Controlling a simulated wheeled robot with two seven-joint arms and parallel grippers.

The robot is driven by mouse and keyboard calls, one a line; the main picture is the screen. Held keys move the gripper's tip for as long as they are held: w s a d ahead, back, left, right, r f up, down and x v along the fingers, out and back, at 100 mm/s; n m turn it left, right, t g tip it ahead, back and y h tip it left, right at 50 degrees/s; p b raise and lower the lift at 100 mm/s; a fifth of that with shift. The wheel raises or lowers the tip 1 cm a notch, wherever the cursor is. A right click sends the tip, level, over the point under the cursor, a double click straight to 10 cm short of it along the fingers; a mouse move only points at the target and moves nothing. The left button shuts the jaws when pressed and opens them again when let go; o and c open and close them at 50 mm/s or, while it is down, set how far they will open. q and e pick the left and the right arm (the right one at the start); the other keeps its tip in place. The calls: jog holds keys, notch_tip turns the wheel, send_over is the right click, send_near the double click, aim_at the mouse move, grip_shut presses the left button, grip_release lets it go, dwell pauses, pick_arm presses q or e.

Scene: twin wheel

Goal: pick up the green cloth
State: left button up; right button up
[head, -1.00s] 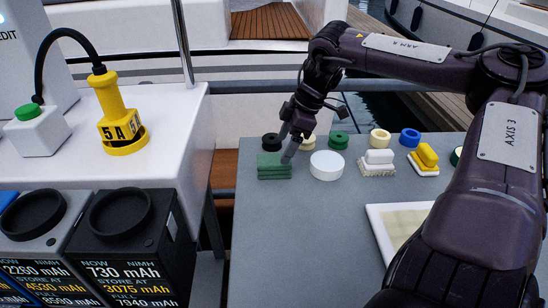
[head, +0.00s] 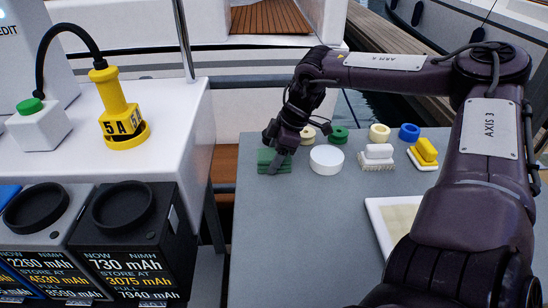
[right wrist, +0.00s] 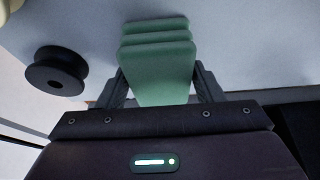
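The green cloth (head: 267,161) is a folded, layered stack lying near the far left edge of the grey table. My right gripper (head: 278,155) is down at it and partly covers it in the head view. In the right wrist view the green cloth (right wrist: 157,60) lies between the two fingers of my right gripper (right wrist: 160,75). The fingers are spread, one along each side of the cloth, and I see no clear grip on it. My left gripper is not in view.
A white round tub (head: 327,159) stands just right of the cloth. A black spool (right wrist: 56,72) shows beside the left finger.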

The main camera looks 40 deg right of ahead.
aim_at(274, 154)
jog(key=c, duration=0.6)
jog(key=shift+r, duration=0.15)
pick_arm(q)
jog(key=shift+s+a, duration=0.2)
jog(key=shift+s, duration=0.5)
pick_arm(e)
notch_tip(274, 154, up, 20)
jog(key=shift+f, duration=0.1)
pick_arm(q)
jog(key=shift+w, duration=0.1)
